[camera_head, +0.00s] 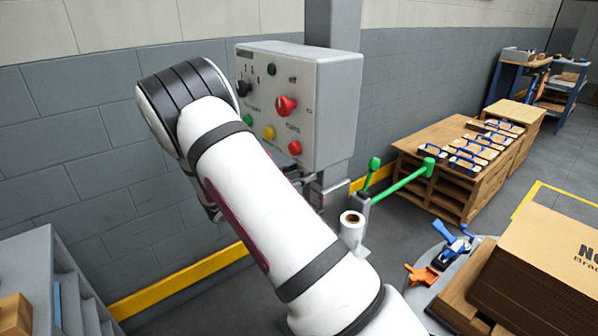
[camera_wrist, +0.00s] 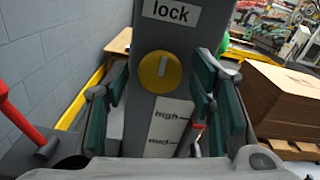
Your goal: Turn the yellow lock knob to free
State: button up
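The yellow lock knob (camera_wrist: 160,72) is a round disc with a grey bar across it, on the face of a grey post. Its bar stands nearly upright, tilted slightly right at the top, below a white "lock" label (camera_wrist: 171,12). My gripper (camera_wrist: 160,78) is open, its green-padded fingers left and right of the knob and apart from it. A scale label (camera_wrist: 167,128) with "high" and "mid" is below the knob. In the head view my arm hides the gripper, and I cannot make out the knob there.
A control box (camera_head: 325,105) with coloured buttons stands beside my arm. Green handles (camera_head: 402,183) stick out right of the post. A brown carton stack (camera_head: 555,255) is at the right, a wooden pallet table (camera_head: 425,140) behind. A red bar (camera_wrist: 18,125) is at the left in the wrist view.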

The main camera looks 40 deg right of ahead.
jog(key=c, duration=0.9)
jog(key=shift+m, duration=0.3)
jog(key=shift+w+a+m+b, duration=0.1)
jog(key=shift+m+b, duration=0.1)
jog(key=shift+m, duration=4.1)
jog(key=shift+w+m+b, duration=0.1)
jog(key=shift+m+b, duration=0.05)
jog(key=shift+m, duration=4.15)
jog(key=o, duration=1.2)
